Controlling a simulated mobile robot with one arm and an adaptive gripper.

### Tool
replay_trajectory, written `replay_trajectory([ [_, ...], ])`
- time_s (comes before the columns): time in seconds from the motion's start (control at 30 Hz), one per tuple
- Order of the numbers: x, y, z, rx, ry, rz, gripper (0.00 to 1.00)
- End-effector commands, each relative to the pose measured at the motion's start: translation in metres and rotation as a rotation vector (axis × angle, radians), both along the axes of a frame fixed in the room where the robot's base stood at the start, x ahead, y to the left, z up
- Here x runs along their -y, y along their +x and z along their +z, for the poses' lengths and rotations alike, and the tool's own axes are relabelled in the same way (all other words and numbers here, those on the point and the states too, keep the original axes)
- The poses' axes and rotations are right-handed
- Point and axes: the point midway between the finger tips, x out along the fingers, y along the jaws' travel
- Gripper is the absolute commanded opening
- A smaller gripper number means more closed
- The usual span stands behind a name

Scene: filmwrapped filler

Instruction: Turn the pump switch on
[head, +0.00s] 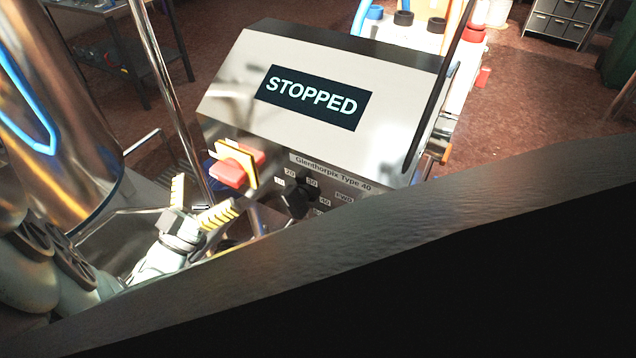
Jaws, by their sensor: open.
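The pump control box (230,78) is a pale metal housing with a slanted face, and its dark screen (318,99) reads "STOPPED". On its lower front, at the left, is a red and yellow switch (228,174). The label beside it reads "Glenthorpix Type 40". My gripper (207,193) is open, its two yellow-striped fingers spread, below and left of the switch. I see no contact between them, but the exact distance is hard to tell. Nothing shows between the fingers.
A black knob (296,202) with numbers around it sits right of the switch. A shiny metal tank (65,110) stands at the left, with a thin upright pole (165,90) beside it. A large dark edge (400,240) covers the lower right. Bottles with coloured caps (432,42) stand behind the box.

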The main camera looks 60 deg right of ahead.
Motion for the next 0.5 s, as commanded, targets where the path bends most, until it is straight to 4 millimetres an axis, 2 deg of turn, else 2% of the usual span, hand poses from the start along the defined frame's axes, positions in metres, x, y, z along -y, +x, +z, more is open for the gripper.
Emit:
replay_trajectory([
  [0.03,0.01,0.001,-0.002,-0.001,-0.002,0.0,1.0],
  [0.2,0.035,0.003,-0.002,-0.003,-0.001,0.001,1.0],
  [0.33,0.045,0.004,0.002,-0.003,0.001,0.003,1.0],
  [0.5,0.049,0.004,0.004,-0.002,0.002,0.004,1.0],
])
